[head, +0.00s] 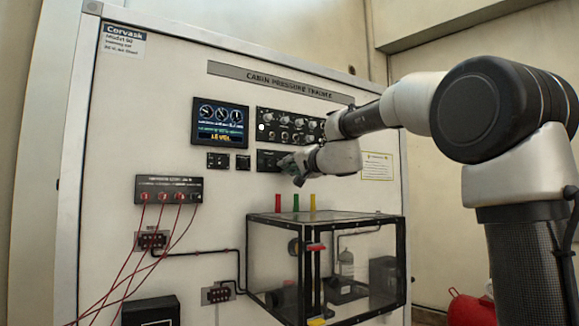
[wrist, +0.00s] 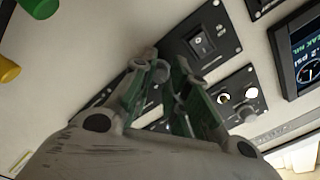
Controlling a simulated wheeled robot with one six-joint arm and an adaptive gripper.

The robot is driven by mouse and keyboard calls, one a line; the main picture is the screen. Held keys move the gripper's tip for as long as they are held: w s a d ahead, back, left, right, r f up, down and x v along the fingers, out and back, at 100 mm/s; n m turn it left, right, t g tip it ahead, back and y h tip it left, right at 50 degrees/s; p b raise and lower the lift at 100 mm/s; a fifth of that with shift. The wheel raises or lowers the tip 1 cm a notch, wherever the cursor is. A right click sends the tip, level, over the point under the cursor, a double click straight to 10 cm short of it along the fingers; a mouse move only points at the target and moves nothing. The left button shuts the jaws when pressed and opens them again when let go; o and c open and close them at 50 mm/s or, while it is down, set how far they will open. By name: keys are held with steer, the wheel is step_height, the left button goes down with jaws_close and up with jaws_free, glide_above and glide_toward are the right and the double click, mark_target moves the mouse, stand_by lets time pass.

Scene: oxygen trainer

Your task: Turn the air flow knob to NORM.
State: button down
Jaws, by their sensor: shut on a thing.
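My gripper (head: 287,164) is at the dark control panel (head: 266,158) below the upper knob panel. In the wrist view my gripper (wrist: 160,75) has its green-padded fingers close together at the face of the lower panel (wrist: 225,50). They are shut on a small control there, taken to be the air flow knob. The fingers hide most of this knob, so its pointer and setting cannot be read. The labels, including NORM, are too small to read.
The upper panel (head: 290,124) carries several knobs, close above my gripper. A display (head: 220,122) is to the left. Red, green and yellow posts (head: 295,203) stand on the clear box (head: 325,222) below. Red cables (head: 135,262) hang at the lower left.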

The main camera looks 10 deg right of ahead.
steer(key=shift+f, duration=0.15)
steer(key=c, duration=1.4)
jaws_free()
steer(key=shift+o, duration=0.2)
steer(key=v, duration=1.2)
